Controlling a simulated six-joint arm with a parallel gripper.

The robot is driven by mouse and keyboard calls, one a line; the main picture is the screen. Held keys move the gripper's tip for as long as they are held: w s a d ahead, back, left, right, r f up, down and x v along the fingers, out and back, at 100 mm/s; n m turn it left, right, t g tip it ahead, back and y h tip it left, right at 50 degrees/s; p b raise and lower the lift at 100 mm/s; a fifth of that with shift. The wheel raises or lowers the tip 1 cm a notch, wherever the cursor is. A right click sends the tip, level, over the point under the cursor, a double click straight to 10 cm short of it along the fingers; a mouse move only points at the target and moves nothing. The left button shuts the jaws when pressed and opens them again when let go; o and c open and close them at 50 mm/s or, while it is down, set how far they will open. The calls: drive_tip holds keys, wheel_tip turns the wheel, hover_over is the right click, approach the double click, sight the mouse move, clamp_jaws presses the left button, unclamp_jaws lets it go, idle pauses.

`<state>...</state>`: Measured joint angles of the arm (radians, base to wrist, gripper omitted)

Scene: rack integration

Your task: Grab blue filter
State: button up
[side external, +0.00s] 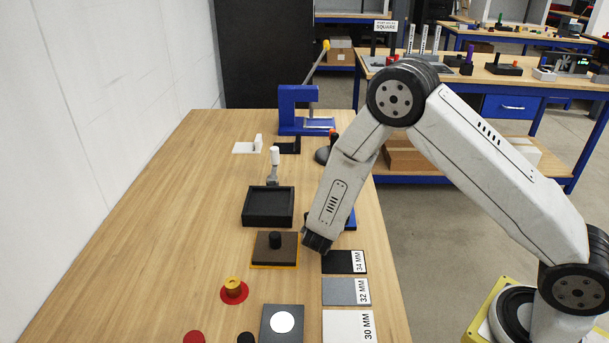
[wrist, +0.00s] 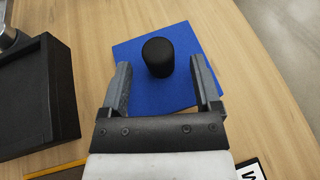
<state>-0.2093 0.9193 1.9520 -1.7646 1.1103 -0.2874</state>
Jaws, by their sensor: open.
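The blue filter is a flat blue square plate (wrist: 135,92) with a black cylindrical knob (wrist: 158,56) standing on it. In the wrist view it lies on the wooden table ahead of my gripper. My gripper (wrist: 161,78) is open, with one finger on each side of the knob in the picture. Wood-free gaps show between each finger and the knob, and I cannot tell the height of the fingers above the plate. In the side view most of the blue plate (side external: 351,221) is hidden behind my arm, and my fingers are not clearly visible.
A black tray (side external: 268,222) stands left of the blue plate. A brown plate with a black knob (side external: 275,249) lies nearer the camera, beside black, grey and white labelled plates (side external: 345,262). A blue press (side external: 296,112) stands at the back. The table's left side is clear.

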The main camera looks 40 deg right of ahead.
drive_tip(key=shift+w+d+f, duration=0.25)
drive_tip(key=shift+d, duration=0.2)
drive_tip(key=shift+c, duration=0.2)
clamp_jaws()
